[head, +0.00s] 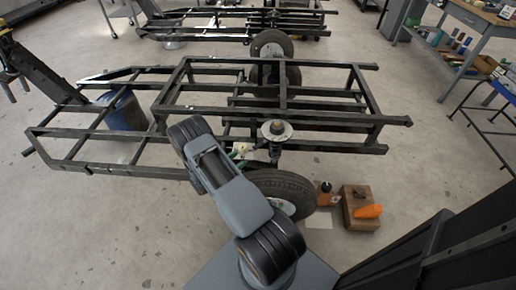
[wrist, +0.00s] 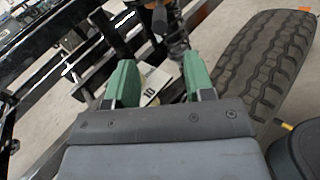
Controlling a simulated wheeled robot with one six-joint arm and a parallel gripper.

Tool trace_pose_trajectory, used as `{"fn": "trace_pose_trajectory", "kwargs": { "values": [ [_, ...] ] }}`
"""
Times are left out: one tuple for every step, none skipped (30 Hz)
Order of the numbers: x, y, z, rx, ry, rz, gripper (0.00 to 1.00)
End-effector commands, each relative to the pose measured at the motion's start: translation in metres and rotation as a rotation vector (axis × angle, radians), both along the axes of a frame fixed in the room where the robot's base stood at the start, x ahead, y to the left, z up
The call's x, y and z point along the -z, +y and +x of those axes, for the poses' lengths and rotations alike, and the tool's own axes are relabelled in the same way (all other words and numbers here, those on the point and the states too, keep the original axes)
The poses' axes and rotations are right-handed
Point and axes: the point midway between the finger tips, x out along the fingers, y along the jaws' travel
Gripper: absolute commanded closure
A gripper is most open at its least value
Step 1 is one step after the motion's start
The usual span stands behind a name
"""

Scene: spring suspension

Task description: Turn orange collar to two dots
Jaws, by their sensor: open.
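My gripper (wrist: 159,70) shows in the wrist view with its two green fingers apart and nothing held between them. Just beyond the fingertips is a dark suspension strut (wrist: 177,42), running up toward the top edge. A small orange patch (wrist: 148,3) at the top edge may be part of the collar, but it is cut off. No dots can be made out. In the head view the strut's round top plate (head: 277,130) sits by the frame, above the wheel. My gripper's green fingers (head: 240,151) are just left of the strut, partly hidden by my arm.
A tyre (wrist: 264,65) stands close to the right of my gripper. Black frame bars (head: 165,112) surround the strut. A pale card with dark marks (wrist: 153,88) lies beyond the fingers. A brown box (head: 360,222) with an orange object (head: 369,211) stands on the floor at right.

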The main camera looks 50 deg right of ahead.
Motion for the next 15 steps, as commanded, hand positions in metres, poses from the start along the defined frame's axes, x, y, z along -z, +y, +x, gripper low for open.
{"fn": "trace_pose_trajectory", "kwargs": {
  "values": [
    [0.000, -0.010, -0.002, 0.006, -0.001, 0.000, 0.52],
    [0.000, -0.016, -0.003, 0.005, -0.001, 0.000, 0.52],
    [0.000, -0.024, -0.004, 0.007, -0.001, 0.000, 0.52],
    [0.000, -0.030, -0.004, 0.006, -0.002, 0.000, 0.52],
    [0.000, -0.036, -0.005, 0.007, -0.002, 0.000, 0.52],
    [0.000, -0.043, -0.006, 0.006, -0.002, 0.000, 0.52],
    [0.000, -0.049, -0.006, 0.007, -0.003, 0.000, 0.52],
    [0.000, -0.055, -0.007, 0.005, -0.003, 0.000, 0.52],
    [0.000, -0.062, -0.008, 0.006, -0.003, 0.001, 0.52],
    [0.000, -0.067, -0.008, 0.005, -0.003, 0.001, 0.52],
    [0.000, -0.073, -0.009, 0.006, -0.003, 0.001, 0.52],
    [0.000, -0.079, -0.009, 0.004, -0.002, 0.001, 0.52],
    [0.000, -0.083, -0.010, 0.006, -0.002, 0.001, 0.52],
    [0.000, -0.088, -0.011, 0.005, -0.002, 0.001, 0.52],
    [0.000, -0.093, -0.011, 0.004, -0.002, 0.001, 0.52]
  ]
}}
